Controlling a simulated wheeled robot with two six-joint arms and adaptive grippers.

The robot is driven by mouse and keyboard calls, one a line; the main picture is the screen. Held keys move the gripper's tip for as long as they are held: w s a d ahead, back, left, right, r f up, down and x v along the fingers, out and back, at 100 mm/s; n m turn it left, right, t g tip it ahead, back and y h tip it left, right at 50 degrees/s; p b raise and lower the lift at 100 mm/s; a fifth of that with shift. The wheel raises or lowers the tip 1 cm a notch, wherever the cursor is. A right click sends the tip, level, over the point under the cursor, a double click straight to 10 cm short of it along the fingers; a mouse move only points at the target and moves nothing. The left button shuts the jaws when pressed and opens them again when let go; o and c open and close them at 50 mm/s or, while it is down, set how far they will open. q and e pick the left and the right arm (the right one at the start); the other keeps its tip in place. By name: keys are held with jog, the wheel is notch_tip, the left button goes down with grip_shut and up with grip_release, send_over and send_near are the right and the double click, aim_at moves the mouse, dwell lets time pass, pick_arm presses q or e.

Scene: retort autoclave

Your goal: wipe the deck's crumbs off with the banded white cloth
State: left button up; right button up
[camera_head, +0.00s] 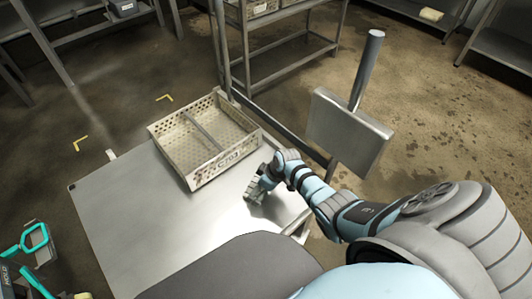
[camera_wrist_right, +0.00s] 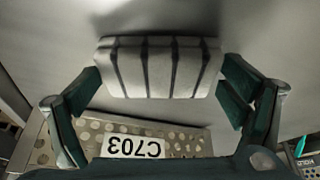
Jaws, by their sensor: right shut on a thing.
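The banded white cloth (camera_wrist_right: 160,68) shows in the right wrist view as a pale folded pad with several dark bands. My right gripper (camera_wrist_right: 160,80) is shut on it, with a finger at each end. In the head view my right gripper (camera_head: 256,190) is low over the right part of the metal deck (camera_head: 125,225), just right of the basket; the cloth is hidden there. Whether the cloth touches the deck I cannot tell. I can make out no crumbs on the deck. My left gripper is not in view.
A perforated basket (camera_head: 228,164) marked C703 stands on the deck's far right part. A post with a flat metal plate (camera_head: 345,130) stands right of the deck. A caddy with teal handles (camera_head: 35,240) is at the lower left. The deck's left part is clear.

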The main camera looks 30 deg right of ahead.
jog(key=shift+s+a+f, duration=0.1)
jog(key=shift+s+a, duration=0.15)
jog(key=shift+a, duration=0.5)
jog(key=shift+s+a+p, duration=0.2)
jog(key=shift+a+p, duration=0.7)
jog(key=shift+a, duration=0.75)
notch_tip(320, 180, up, 6)
jog(key=p, duration=0.5)
jog(key=shift+w+p, duration=0.1)
jog(key=shift+p, duration=0.3)
jog(key=shift+r+p, duration=0.25)
jog(key=shift+p, duration=0.05)
jog(key=shift+f, duration=0.1)
